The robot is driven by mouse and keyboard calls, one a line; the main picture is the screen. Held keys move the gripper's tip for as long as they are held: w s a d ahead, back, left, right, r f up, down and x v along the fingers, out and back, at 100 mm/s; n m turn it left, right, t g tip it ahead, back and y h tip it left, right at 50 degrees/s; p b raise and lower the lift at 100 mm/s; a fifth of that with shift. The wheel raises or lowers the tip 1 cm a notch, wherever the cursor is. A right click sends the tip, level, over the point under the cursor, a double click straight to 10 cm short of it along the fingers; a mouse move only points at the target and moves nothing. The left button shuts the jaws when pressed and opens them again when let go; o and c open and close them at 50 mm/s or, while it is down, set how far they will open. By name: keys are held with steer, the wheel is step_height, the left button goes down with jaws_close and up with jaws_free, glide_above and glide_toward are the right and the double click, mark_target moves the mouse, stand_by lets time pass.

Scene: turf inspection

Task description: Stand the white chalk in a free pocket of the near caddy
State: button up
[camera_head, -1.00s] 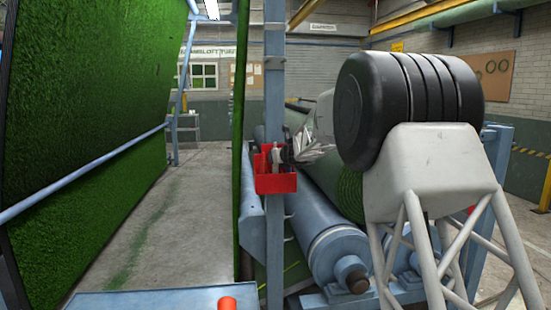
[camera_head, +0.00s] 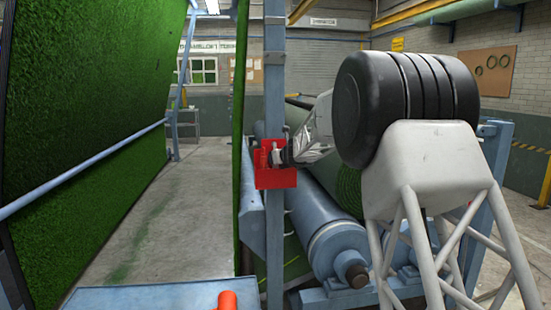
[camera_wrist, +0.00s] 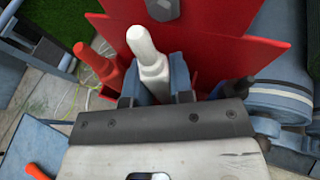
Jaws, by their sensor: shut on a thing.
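The white chalk (camera_wrist: 145,45) is between the two fingers of my gripper (camera_wrist: 155,80) in the wrist view, its rounded end pointing up the picture. The red caddy (camera_wrist: 228,45) lies around and behind it; it is fixed to the blue post in the head view (camera_head: 283,181). A red-orange stick (camera_wrist: 93,58) stands left of the chalk and a dark stick (camera_wrist: 236,86) right of it, both at the caddy. My gripper (camera_head: 279,158) is at the caddy in the head view. The chalk's lower end is hidden, so I cannot tell whether it is in a pocket.
The blue post (camera_head: 274,75) rises behind the caddy. Blue rollers (camera_head: 345,240) lie right of it, and a green turf sheet (camera_head: 100,110) hangs at the left. An orange cylinder (camera_head: 227,301) is on the blue surface (camera_head: 150,299) at the front.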

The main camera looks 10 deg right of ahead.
steer(key=shift+f, duration=1.25)
steer(key=o, duration=0.8)
steer(key=shift+r, duration=0.1)
steer(key=shift+c, duration=0.2)
steer(key=shift+d+r, duration=0.1)
steer(key=shift+o, duration=0.6)
steer(key=shift+s+r, duration=0.1)
steer(key=shift+s, duration=0.05)
steer(key=shift+o, duration=0.3)
steer(key=v, duration=0.7)
steer(key=shift+r, duration=0.4)
steer(key=shift+s+d+r, duration=0.1)
steer(key=shift+s, duration=0.1)
